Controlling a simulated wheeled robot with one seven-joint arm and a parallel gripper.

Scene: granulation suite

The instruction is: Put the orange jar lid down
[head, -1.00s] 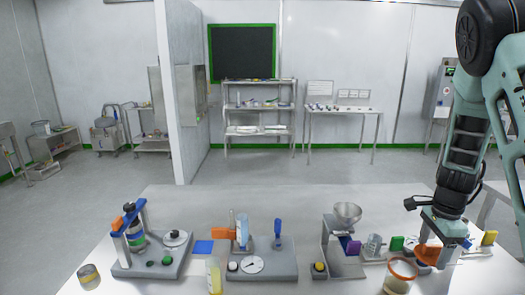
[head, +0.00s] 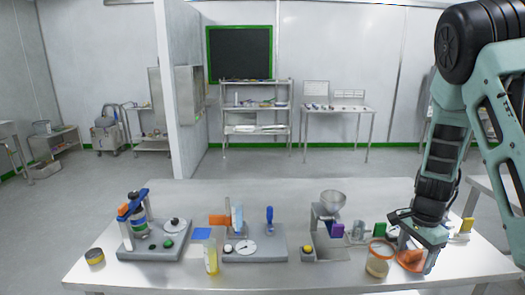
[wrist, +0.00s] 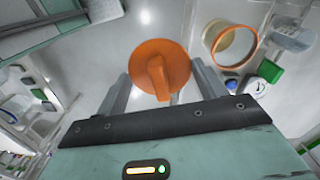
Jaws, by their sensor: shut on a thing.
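The orange jar lid (head: 409,259) is at the right part of the table, right beside the open jar (head: 377,262). In the wrist view the lid (wrist: 172,58) is a round disc with a raised bar handle, between my fingers. My gripper (head: 420,247) is shut on the lid; its fingers also show in the wrist view (wrist: 160,82). I cannot tell whether the lid touches the tabletop. The jar has an orange rim and a pale filling; it also shows in the wrist view (wrist: 231,44), apart from the lid.
A funnel stand (head: 325,240) is left of the jar. Green (head: 379,230) and yellow (head: 466,226) blocks stand behind and right of my gripper. A dial device (head: 262,253) and a grey press (head: 155,249) stand farther left. The table's front right is clear.

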